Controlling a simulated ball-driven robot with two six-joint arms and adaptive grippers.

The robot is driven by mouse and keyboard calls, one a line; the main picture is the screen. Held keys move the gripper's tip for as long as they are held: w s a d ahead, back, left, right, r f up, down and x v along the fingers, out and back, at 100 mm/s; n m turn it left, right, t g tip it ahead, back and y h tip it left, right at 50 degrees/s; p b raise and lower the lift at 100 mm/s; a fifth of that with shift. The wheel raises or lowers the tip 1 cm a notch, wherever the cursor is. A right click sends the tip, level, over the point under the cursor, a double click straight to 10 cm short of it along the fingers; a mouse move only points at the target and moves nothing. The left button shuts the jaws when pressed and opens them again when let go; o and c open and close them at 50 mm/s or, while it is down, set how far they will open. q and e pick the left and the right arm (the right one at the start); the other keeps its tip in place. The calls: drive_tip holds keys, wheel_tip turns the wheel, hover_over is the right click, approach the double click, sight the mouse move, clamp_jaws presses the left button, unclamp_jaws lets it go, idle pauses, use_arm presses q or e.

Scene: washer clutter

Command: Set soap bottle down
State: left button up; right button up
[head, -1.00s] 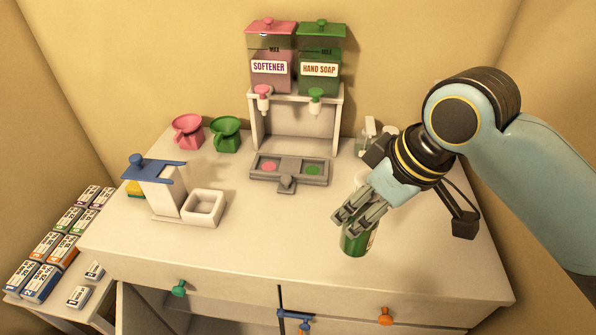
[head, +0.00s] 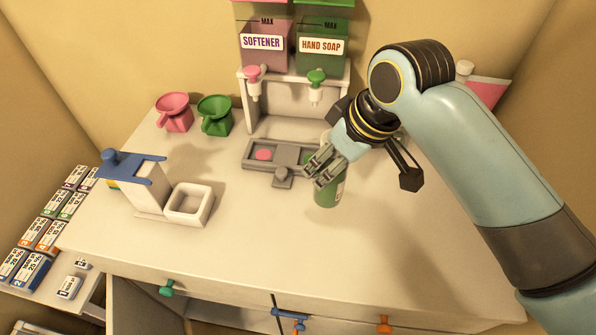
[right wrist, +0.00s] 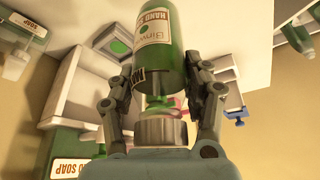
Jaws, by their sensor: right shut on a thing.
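The soap bottle (head: 327,193) is green with a pale label and stands upright over the countertop, just in front of the right end of the dispenser's drip tray (head: 258,163). My right gripper (head: 320,168) is shut on its upper part from above. In the right wrist view the bottle (right wrist: 160,50) sits between the two fingers (right wrist: 163,88), with its "HAND SOAP" label showing. I cannot tell whether its base touches the counter. My left gripper is not in view.
The softener tank (head: 263,55) and hand soap tank (head: 321,55) stand on a white stand behind. Pink (head: 174,112) and green (head: 214,117) funnels are left of it. A blue-topped fixture (head: 145,185) stands at left. The counter's front is clear.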

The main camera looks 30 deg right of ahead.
drive_tip(key=w+a+f+p, duration=0.1)
drive_tip(key=w+a+f, duration=0.1)
drive_tip(key=w+f, duration=0.3)
drive_tip(key=shift+w+a+f, duration=0.2)
drive_tip(key=shift+a+f, duration=0.2)
drive_tip(key=shift+f, duration=0.9)
drive_tip(key=shift+f, duration=0.1)
drive_tip(key=o, duration=1.4)
drive_tip(key=v, duration=1.2)
